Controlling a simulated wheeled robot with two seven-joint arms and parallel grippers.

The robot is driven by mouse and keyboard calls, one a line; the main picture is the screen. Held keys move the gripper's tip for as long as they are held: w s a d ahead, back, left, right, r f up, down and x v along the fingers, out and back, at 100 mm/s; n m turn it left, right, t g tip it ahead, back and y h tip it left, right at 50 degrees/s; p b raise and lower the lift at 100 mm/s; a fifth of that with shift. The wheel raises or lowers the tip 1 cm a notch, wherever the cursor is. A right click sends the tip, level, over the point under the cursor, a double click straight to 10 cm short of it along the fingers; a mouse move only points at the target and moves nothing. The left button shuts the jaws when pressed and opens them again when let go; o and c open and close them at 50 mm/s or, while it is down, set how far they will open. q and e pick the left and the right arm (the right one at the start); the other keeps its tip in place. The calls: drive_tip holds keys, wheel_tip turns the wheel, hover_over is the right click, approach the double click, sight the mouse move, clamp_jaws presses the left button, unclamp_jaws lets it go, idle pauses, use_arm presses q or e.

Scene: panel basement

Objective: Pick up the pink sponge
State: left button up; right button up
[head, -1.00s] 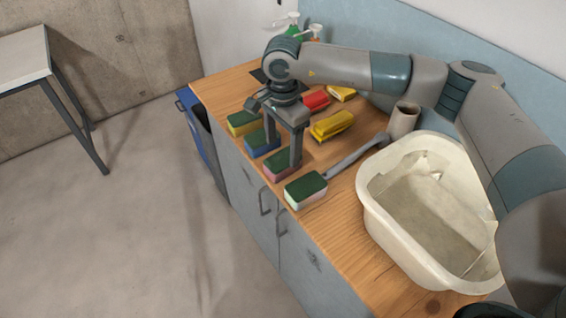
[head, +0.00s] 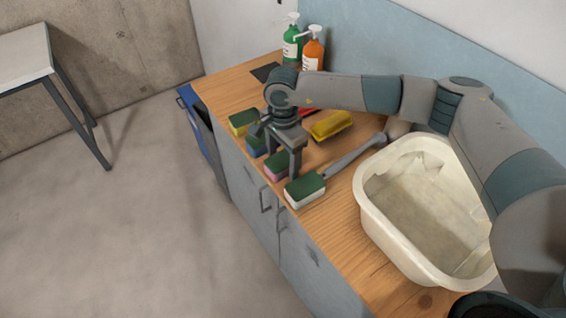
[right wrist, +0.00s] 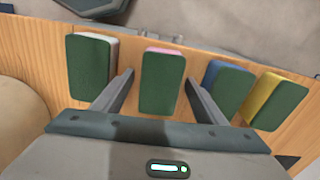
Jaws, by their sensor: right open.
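The pink sponge (head: 276,166) has a dark green top and lies in a row of sponges along the counter's front edge. In the right wrist view the pink sponge (right wrist: 162,84) shows between the two fingers. My right gripper (head: 282,160) is open and points down over it, with one finger on each side. The fingers (right wrist: 160,77) appear apart from the sponge; I cannot tell whether they touch it. In the head view the fingers hide part of the pink sponge. My left gripper is not in view.
A white sponge (head: 305,190) lies on one side, a blue sponge (head: 256,146) and yellow sponge (head: 243,122) on the other. A yellow item (head: 332,125) lies behind. A cream basin (head: 425,262) stands right. Green (head: 291,46) and orange (head: 313,54) bottles stand at the back.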

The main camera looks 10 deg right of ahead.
sight(286, 159)
drive_tip(key=c, duration=1.1)
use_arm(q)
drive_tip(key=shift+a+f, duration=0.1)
use_arm(e)
drive_tip(key=shift+r, duration=0.1)
